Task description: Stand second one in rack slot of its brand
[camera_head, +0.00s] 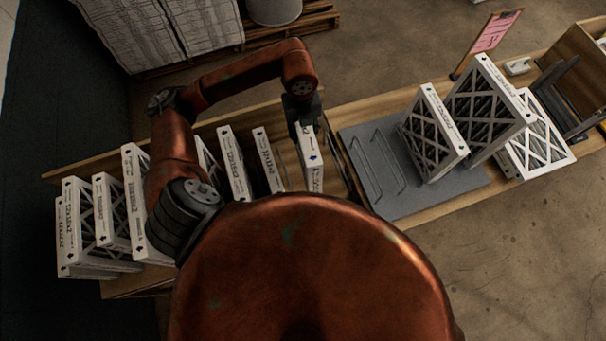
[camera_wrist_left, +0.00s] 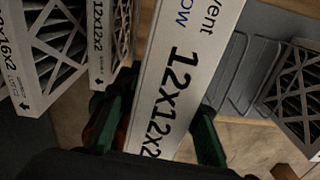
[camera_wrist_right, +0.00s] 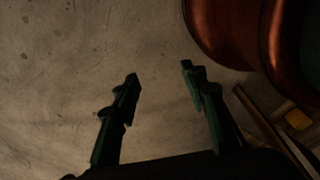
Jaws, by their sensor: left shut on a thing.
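My left gripper (camera_head: 303,110) is shut on a white boxed filter (camera_head: 311,160), held upright at the right end of the row on the bench. In the left wrist view this filter (camera_wrist_left: 190,75) shows "12x12x2" between the green fingers. The grey rack (camera_head: 369,175) with wire slots lies just right of it. Brand names are too small to read in the head view. My right gripper (camera_wrist_right: 160,100) is open and empty over bare floor.
Several white filters, such as one (camera_head: 233,163) and another (camera_head: 268,160), stand in a row to the left. My body hides the bench's near middle.

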